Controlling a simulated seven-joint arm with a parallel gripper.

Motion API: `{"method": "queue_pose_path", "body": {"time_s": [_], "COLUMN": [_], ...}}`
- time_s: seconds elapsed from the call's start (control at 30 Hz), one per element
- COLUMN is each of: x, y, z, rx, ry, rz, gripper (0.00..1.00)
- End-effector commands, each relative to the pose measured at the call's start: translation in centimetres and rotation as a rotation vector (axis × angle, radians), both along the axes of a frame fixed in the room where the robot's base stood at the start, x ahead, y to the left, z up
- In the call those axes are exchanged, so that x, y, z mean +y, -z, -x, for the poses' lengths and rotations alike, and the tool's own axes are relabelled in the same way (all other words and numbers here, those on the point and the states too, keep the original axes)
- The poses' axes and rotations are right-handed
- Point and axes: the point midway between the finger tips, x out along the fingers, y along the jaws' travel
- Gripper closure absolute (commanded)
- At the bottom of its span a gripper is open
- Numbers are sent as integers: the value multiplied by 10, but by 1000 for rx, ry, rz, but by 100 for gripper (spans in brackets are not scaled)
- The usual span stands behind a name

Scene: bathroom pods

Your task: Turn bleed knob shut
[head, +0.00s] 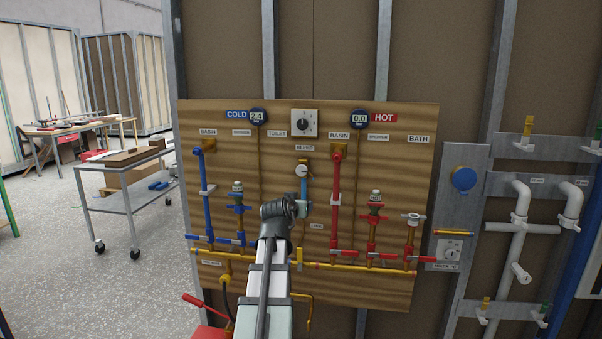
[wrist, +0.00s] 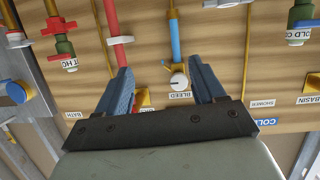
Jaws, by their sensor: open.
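The bleed knob (head: 302,171) is a small round pale knob on a brass fitting, just below the BLEED label (head: 304,148) and at the top of a short blue pipe. In the wrist view, which is turned upside down, the knob (wrist: 179,82) shows next to its label (wrist: 181,95). My gripper (wrist: 160,65) is open and empty. Its two blue fingers stand wide apart, with the knob in the picture between them, nearer the right finger. I cannot tell how far the fingertips are from the board. In the head view my wrist hides the fingers.
A red pipe (head: 336,205) runs just right of the knob and a blue pipe (head: 209,200) stands farther left. A brass manifold (head: 330,267) crosses low on the wooden board (head: 415,180). A square dial plate (head: 304,123) sits above the BLEED label.

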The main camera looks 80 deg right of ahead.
Motion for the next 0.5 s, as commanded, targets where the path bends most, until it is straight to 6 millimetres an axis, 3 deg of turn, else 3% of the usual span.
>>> {"method": "queue_pose_path", "body": {"time_s": [0.1,0.3,0.5], "x": [-11,-14,-16], "y": [-25,-58,-63], "z": [-4,-13,-15], "rx": [-56,-198,-283], "ry": [0,-29,-28], "rz": [129,299,323], "gripper": [31,31,31]}}
